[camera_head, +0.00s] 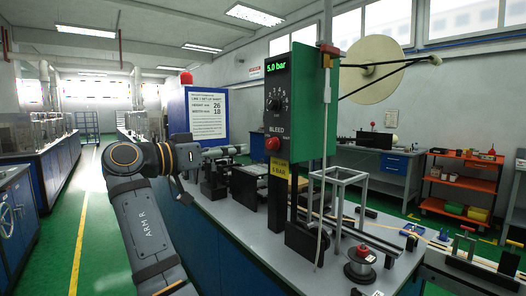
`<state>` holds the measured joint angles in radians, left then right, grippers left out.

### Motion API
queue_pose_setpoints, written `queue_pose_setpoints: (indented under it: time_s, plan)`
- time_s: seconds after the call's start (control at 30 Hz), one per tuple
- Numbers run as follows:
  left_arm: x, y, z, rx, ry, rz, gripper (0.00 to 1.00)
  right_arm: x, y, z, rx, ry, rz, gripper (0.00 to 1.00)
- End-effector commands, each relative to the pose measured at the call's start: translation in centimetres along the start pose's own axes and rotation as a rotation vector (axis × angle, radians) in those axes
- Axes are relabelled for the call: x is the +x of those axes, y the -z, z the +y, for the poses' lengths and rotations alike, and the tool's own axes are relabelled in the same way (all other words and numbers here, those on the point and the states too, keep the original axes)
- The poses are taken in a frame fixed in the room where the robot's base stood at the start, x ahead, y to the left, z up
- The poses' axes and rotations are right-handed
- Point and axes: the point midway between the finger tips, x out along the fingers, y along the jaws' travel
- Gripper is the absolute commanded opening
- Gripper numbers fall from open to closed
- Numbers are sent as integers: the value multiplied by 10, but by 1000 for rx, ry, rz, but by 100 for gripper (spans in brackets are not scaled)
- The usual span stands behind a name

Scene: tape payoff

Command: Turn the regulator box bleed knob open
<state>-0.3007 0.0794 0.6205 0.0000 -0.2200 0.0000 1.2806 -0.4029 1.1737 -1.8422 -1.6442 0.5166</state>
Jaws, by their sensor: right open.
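The regulator box (316,110) is green with a black front panel and stands on a dark post above the bench. Its green display (275,67) reads 5.0 bar. A black dial knob (274,104) with a numbered scale sits mid-panel. Below the word BLEED is a small red bleed knob (272,143); its turn position is too small to read. My right arm, marked ARM R, reaches up from the bottom. My right gripper (238,150) is open, left of the bleed knob and apart from it in the picture. My left gripper is out of view.
A yellow 5 BAR label (279,169) is under the panel. A large tape reel (376,66) hangs behind the box. A blue cabinet with a sign (207,117) stands behind my arm.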

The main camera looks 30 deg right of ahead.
Motion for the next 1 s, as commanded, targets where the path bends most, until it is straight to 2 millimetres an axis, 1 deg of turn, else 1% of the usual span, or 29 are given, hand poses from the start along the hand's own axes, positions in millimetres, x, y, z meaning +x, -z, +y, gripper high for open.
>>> queue_pose_setpoints:
  time_s: [0.03, 0.13, 0.27, 0.3, 0.4, 0.5, 0.6, 0.77, 1.0]
  plan:
    - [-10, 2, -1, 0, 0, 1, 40, 3, 5, 0, -2, 0, -1, 51]
    - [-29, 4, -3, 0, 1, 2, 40, 11, 9, 0, -4, 1, -1, 51]
    - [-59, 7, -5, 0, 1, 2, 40, 26, 12, 1, -5, 0, 0, 51]
    - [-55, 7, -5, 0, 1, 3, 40, 36, 5, 1, -4, -4, 2, 51]
    - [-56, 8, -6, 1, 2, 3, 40, 60, 3, 0, -3, -3, 3, 51]
    - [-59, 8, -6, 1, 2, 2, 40, 80, 3, 0, -3, -3, 3, 51]
    - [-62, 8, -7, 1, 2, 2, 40, 93, 2, 0, -4, 0, 2, 51]
    - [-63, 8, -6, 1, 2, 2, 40, 103, 1, -1, -4, 2, 2, 51]
    - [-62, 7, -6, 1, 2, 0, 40, 104, 0, -1, -4, 3, 2, 51]
